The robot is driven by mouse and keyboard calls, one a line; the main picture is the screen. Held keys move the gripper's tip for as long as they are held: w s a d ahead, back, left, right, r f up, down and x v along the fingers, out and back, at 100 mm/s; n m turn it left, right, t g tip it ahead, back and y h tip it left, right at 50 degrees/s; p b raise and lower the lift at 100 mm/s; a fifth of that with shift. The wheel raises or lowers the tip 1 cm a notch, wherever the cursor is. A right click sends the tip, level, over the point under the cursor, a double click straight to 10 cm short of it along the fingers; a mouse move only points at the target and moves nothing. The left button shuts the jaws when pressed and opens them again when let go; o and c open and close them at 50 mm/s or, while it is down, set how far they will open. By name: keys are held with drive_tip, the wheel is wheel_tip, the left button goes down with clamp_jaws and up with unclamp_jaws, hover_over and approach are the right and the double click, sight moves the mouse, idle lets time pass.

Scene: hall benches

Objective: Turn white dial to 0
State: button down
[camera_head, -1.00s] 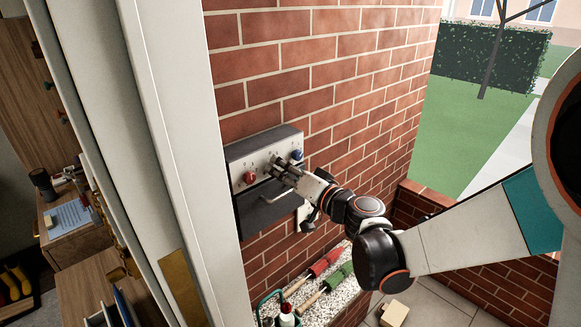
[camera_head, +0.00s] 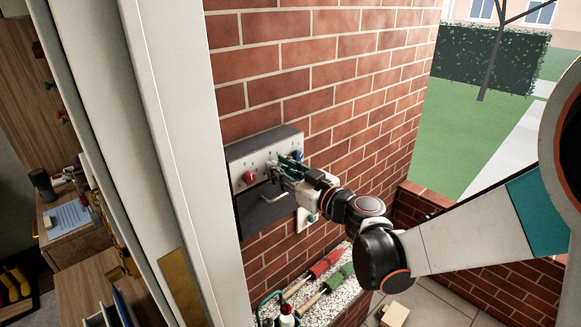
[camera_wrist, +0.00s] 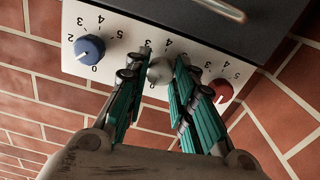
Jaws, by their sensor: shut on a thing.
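The white dial (camera_wrist: 159,71) sits between a blue dial and a red dial on the pale face of a wall panel. In the wrist view my gripper (camera_wrist: 161,62) has its two teal-padded fingers on either side of the white dial, shut on it. In the head view my gripper (camera_head: 278,168) is at the panel and hides the white dial.
The blue dial (camera_wrist: 89,47) and red dial (camera_wrist: 220,90) stand close beside my fingers. A bar handle (camera_head: 272,197) sticks out from the dark lower part of the panel (camera_head: 262,212).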

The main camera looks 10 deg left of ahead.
drive_tip(key=shift+w+d+n, duration=0.1)
drive_tip(key=shift+d+n, duration=0.05)
drive_tip(key=shift+n, duration=0.55)
drive_tip(key=c, duration=1.3)
unclamp_jaws()
drive_tip(key=shift+c, duration=0.2)
drive_tip(key=shift+w+d, duration=0.15)
drive_tip(key=shift+d, duration=0.05)
drive_tip(key=shift+a, duration=0.35)
drive_tip(key=v, duration=1.2)
drive_tip(key=shift+d, duration=0.2)
